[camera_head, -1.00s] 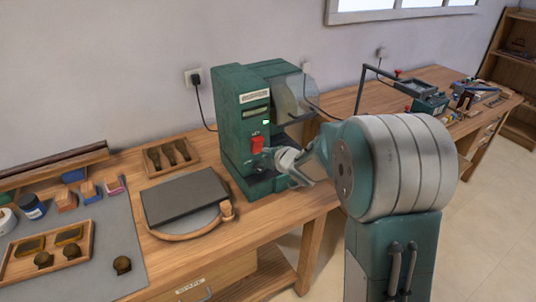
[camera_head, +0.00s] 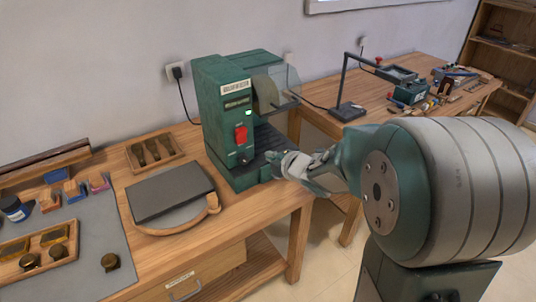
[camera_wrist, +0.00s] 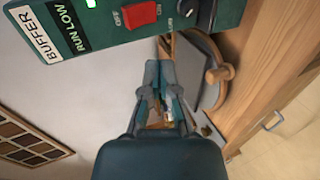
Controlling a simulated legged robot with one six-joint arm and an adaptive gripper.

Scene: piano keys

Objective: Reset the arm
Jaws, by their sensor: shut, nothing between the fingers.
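My gripper (camera_head: 271,157) is in front of and to the right of the green buffer machine (camera_head: 215,110), apart from its red switch (camera_head: 240,135). It also shows in the wrist view (camera_wrist: 159,64), with its two fingers together and nothing held between them. In the wrist view the machine's panel, with the "BUFFER" and "RUN LOW" labels and the red switch (camera_wrist: 141,14), fills the top left. A small green light (camera_head: 248,112) glows on the machine. My arm stretches in from the right of the head view.
A dark slab on a round wooden board (camera_head: 172,196) lies left of the machine. Wooden trays and a grey mat (camera_head: 95,225) lie farther left. A second bench with a lamp (camera_head: 348,108) and tools stands behind right. Open floor shows at lower right.

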